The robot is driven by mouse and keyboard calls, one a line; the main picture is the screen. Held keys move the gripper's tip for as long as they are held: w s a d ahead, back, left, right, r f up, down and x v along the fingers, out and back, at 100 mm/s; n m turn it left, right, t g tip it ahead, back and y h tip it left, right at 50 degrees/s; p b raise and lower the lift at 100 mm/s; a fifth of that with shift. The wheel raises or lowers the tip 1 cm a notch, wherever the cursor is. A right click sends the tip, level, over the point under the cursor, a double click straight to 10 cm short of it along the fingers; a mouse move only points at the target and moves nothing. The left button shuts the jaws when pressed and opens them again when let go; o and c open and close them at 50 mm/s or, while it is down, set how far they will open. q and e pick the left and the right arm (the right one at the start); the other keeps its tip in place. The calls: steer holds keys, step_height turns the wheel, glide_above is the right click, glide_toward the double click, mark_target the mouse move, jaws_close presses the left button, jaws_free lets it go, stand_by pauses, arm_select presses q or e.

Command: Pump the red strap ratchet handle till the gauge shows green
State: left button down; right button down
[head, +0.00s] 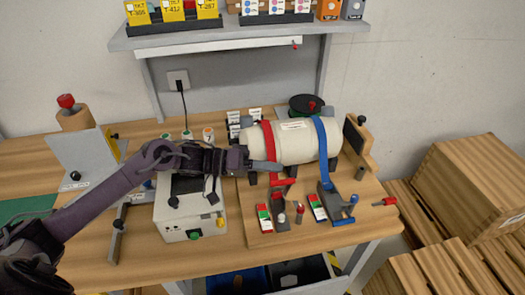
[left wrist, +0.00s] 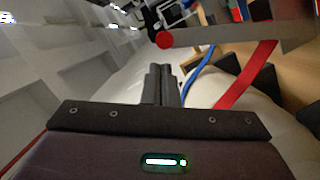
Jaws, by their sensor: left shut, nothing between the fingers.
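The red strap (head: 270,142) goes around a white cylinder (head: 300,145) lying on a wooden board. Its red ratchet (head: 284,187) sits at the front of the cylinder, with a small gauge (head: 264,217) showing red, green and white patches to its left; its reading is too small to tell. My left gripper (head: 265,166) is shut and empty, its fingertips in front of the red strap, above the ratchet; I cannot tell whether they touch. In the left wrist view the shut fingers (left wrist: 160,85) are over the cylinder, with the red strap (left wrist: 247,75) to the right. My right gripper is not in view.
A blue strap (head: 321,137) with a blue ratchet (head: 337,202) and its own gauge (head: 317,208) is to the right. A grey-white box (head: 190,222) stands left, under my left forearm. Wooden crates (head: 470,185) fill the right side. A shelf (head: 230,38) hangs behind.

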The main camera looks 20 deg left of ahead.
arm_select(q)
steer(key=shift+s+d+f, duration=0.25)
steer(key=shift+s, duration=0.2)
steer(key=shift+f, duration=0.1)
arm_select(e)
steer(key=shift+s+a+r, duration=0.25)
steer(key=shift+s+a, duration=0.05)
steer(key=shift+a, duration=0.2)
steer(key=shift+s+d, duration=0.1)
